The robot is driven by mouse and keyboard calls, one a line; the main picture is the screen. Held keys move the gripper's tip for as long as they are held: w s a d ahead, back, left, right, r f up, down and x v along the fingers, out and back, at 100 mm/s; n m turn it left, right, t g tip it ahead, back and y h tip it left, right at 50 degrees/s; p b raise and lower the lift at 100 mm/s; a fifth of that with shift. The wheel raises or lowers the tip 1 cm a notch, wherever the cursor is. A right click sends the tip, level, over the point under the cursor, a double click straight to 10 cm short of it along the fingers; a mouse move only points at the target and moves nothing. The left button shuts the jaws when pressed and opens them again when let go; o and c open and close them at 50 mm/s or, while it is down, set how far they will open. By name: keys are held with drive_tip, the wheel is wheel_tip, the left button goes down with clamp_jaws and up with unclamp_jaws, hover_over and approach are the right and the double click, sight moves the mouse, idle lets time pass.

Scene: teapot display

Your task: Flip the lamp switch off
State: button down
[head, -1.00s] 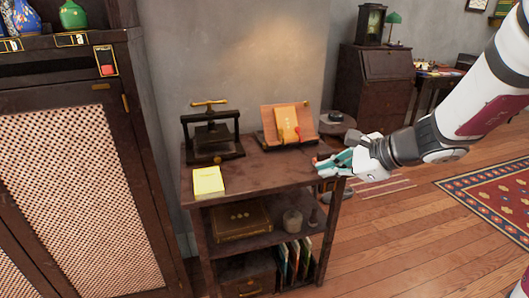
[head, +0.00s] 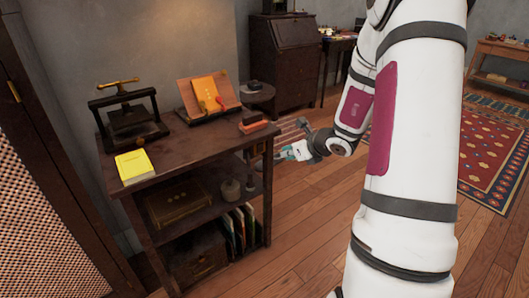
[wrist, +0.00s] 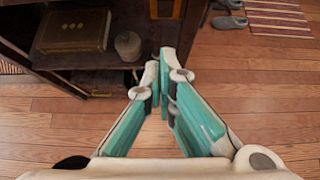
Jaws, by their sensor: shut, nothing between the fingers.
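No lamp and no clear lamp switch show in the current views. A small wooden block with a darker inset (wrist: 165,8) sits at the right side of the shelf stand, at the top of the wrist view; I cannot tell if it is a switch. My gripper (head: 284,153) is beside the stand's right side, below its top. In the wrist view its teal fingers (wrist: 160,72) are shut with nothing between them, over the floor just in front of the stand. I cannot tell whether they touch the stand.
Wooden floor (head: 310,230) lies open to the right.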

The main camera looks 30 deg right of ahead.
drive_tip(key=shift+w, duration=0.1)
drive_tip(key=b, duration=0.3)
approach(259, 151)
drive_tip(key=shift+x, duration=2.6)
drive_tip(key=shift+f, duration=0.2)
drive_tip(key=shift+a+r+p, duration=0.15)
drive_tip(key=shift+p, duration=0.4)
drive_tip(key=shift+w+r+g+p, duration=0.1)
drive_tip(key=shift+r+g+p, duration=0.15)
drive_tip(key=shift+p, duration=0.8)
drive_tip(key=shift+f, duration=0.2)
drive_tip(key=shift+w, duration=0.1)
drive_tip(key=shift+r, duration=0.1)
